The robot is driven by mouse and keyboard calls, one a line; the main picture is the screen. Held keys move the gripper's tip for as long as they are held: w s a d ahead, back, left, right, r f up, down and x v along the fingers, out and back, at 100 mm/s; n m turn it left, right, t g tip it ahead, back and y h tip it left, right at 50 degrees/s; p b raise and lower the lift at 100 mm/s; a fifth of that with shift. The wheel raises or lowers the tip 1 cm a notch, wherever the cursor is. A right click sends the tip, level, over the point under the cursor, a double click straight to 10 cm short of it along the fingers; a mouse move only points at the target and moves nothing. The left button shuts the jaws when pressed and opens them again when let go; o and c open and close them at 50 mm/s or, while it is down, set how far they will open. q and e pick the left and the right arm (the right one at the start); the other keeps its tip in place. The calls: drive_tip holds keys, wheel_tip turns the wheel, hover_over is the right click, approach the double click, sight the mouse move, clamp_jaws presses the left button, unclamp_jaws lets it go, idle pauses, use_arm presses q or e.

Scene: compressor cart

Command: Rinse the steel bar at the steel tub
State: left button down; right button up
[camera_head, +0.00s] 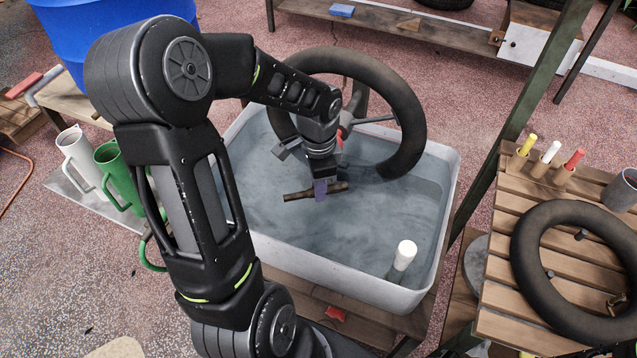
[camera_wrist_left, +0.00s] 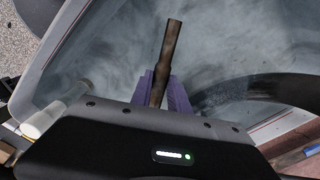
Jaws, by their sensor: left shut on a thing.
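The steel bar (camera_head: 300,193) is a short, dark brown rod. My left gripper (camera_head: 320,188) is shut on it, with purple fingertips around it. The bar lies roughly level over the water of the steel tub (camera_head: 446,215); I cannot tell whether it touches the water. In the left wrist view the bar (camera_wrist_left: 172,50) stands up between the purple fingers (camera_wrist_left: 163,90), with the tub's water (camera_wrist_left: 240,50) behind. The tub is a pale, wide basin filled with greyish water. My right gripper is not in view.
A black wheel (camera_head: 405,105) leans in the tub's far side, close to my left gripper. A white cylinder (camera_head: 404,254) stands at the tub's near right. White (camera_head: 78,155) and green mugs (camera_head: 120,178) are at left. A slatted table (camera_head: 500,240) holds another wheel (camera_head: 530,265).

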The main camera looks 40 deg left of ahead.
use_arm(q)
drive_tip(key=shift+f+b, duration=2.7)
drive_tip(key=shift+f, duration=0.85)
wheel_tip(320, 180, up, 12)
drive_tip(key=p, duration=1)
drive_tip(key=shift+r+p, duration=0.25)
drive_tip(key=shift+p, duration=0.05)
idle(2.0)
drive_tip(key=shift+r+p, duration=1.65)
drive_tip(key=shift+r, duration=0.35)
